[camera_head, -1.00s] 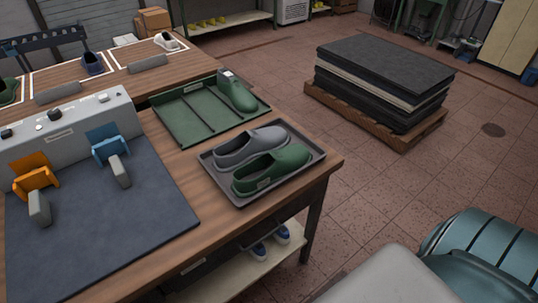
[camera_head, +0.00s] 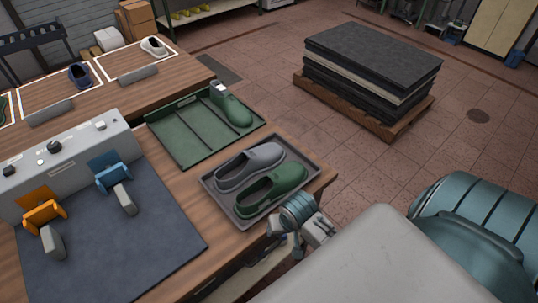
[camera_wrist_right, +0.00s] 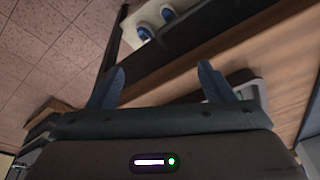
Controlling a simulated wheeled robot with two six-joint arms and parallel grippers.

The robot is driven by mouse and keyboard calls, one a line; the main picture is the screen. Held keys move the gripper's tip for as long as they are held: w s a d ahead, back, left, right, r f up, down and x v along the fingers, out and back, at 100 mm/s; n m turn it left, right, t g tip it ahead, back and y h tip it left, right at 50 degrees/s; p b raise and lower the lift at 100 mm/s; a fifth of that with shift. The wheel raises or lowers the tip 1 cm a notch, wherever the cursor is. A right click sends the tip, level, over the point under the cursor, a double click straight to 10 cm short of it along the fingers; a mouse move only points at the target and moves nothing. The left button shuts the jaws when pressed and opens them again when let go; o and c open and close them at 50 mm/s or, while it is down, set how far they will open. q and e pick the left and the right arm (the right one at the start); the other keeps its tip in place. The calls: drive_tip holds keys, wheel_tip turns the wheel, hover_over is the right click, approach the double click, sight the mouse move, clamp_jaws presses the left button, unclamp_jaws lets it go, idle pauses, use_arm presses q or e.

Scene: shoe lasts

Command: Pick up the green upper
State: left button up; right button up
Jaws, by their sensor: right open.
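The green upper (camera_head: 283,181), a low slip-on shoe shape, lies in a dark grey tray (camera_head: 240,222) near the table's right edge. A grey upper (camera_head: 236,172) lies beside it on the far left side. My right gripper shows in the right wrist view (camera_wrist_right: 161,80), with its two blue fingers apart and nothing between them. In the head view my right wrist is just in front of the tray's near right edge, apart from the green upper; its fingers are hard to make out there. My left gripper is out of view.
A grey fixture with orange (camera_head: 42,212) and blue (camera_head: 113,178) clamps stands left. Blue shoes (camera_wrist_right: 142,33) sit on a lower shelf. A stacked pallet (camera_head: 370,75) stands on the floor.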

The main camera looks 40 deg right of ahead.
drive_tip(key=w+d+r+m+g, duration=0.2)
drive_tip(key=w+d+r+m, duration=0.2)
drive_tip(key=w+r+m, duration=0.8)
drive_tip(key=shift+m+y, duration=0.3)
drive_tip(key=shift+m, duration=0.3)
drive_tip(key=w+f, duration=0.1)
drive_tip(key=f, duration=0.3)
drive_tip(key=w+f+p, duration=0.1)
drive_tip(key=f, duration=0.1)
drive_tip(key=shift+w+a+f, duration=0.2)
drive_tip(key=shift+w, duration=0.1)
drive_tip(key=shift+f+p, duration=0.4)
drive_tip(key=shift+f, duration=0.15)
wheel_tip(320, 180, down, 4)
drive_tip(key=shift+r+p, duration=0.2)
drive_tip(key=shift+p, duration=0.7)
drive_tip(key=shift+w+f, duration=0.15)
drive_tip(key=shift+f, duration=0.35)
drive_tip(key=c, duration=0.7)
